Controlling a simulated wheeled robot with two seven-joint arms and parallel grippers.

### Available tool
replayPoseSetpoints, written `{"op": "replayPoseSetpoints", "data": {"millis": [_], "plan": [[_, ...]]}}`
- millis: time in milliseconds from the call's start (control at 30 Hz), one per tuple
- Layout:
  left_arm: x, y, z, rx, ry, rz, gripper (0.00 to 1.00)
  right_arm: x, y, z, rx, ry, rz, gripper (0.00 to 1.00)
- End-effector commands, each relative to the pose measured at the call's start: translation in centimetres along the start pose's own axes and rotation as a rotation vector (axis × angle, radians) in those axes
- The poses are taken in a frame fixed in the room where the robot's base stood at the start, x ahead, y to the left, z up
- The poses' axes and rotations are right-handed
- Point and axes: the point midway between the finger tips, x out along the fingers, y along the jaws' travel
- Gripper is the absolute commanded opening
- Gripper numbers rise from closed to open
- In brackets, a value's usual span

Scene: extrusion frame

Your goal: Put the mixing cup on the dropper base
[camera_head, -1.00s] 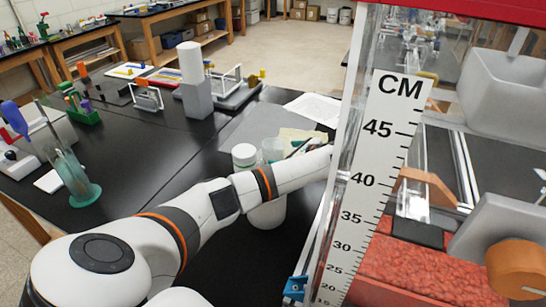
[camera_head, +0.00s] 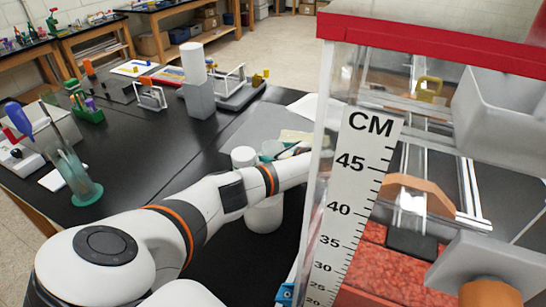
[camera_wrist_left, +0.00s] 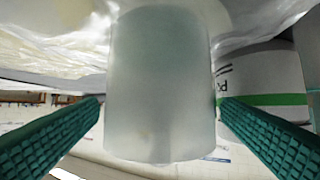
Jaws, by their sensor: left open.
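A frosted, translucent cup, which looks like the mixing cup (camera_wrist_left: 160,62), stands upright and large in the middle of the left wrist view. My left gripper (camera_wrist_left: 160,103) is open, with one green ridged finger on each side of the cup. I cannot make out the dropper base for certain. My right gripper is not in view.
The clear tank with a CM ruler (camera_head: 350,180) and red rim (camera_head: 430,40) stands close on the right. A white container with a green band (camera_wrist_left: 262,80) is right of the cup. A white cylinder on a grey block (camera_head: 199,98) stands farther back. Black tabletop (camera_head: 150,180) is bare mid-left.

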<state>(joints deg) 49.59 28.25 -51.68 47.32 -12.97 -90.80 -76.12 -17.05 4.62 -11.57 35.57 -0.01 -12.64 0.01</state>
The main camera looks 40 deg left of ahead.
Motion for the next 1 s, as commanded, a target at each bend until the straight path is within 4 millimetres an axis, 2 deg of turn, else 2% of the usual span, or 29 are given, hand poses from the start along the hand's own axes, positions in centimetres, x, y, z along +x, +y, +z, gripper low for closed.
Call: {"op": "replayPoseSetpoints", "data": {"millis": [167, 433, 700, 767, 1000], "plan": [[1.9, 0.0, 0.0, 0.0, 0.0, 0.0, 0.88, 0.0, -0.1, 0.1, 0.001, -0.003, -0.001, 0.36], [2.1, 0.0, 0.0, 0.0, -0.001, 0.001, 0.88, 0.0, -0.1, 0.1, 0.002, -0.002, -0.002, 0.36], [2.1, 0.0, 0.1, 0.0, -0.001, 0.001, 0.43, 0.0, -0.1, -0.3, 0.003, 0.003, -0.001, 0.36], [2.1, 0.0, 0.0, 0.0, -0.001, 0.001, 0.37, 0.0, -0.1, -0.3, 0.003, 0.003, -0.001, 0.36], [2.1, 0.0, 0.0, 0.0, -0.001, 0.001, 0.36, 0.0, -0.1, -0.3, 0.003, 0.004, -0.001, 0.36]]}}
